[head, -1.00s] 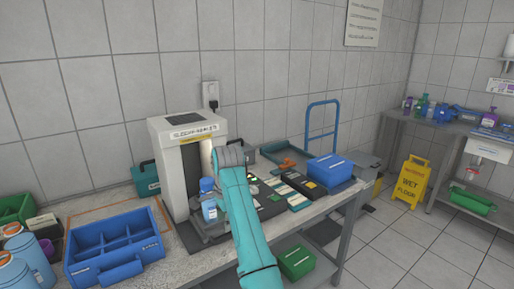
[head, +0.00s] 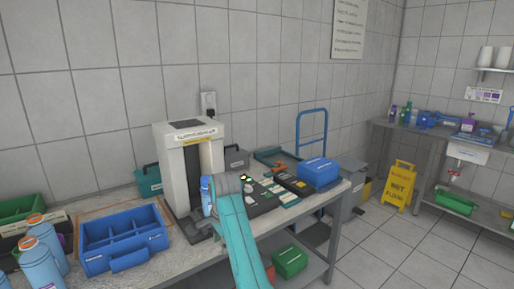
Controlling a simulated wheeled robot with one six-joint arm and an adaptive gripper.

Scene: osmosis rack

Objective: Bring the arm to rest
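My teal arm (head: 240,240) reaches up from the bottom edge of the head view over the front of the bench. It ends in view at a grey rounded joint (head: 229,183), in front of the white dispenser machine (head: 172,175). My gripper and its fingertips do not show, so I cannot see whether they hold anything. A blue bottle (head: 206,194) stands at the machine's opening, just left of the grey joint and partly covered by it. I cannot tell whether arm and bottle touch.
A blue divided caddy (head: 125,262) and light-blue bottles (head: 42,245) stand at left on the bench. Small parts, a dark tray and a blue box (head: 318,172) lie right of my arm. A yellow wet floor sign (head: 400,185) stands on open floor at right.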

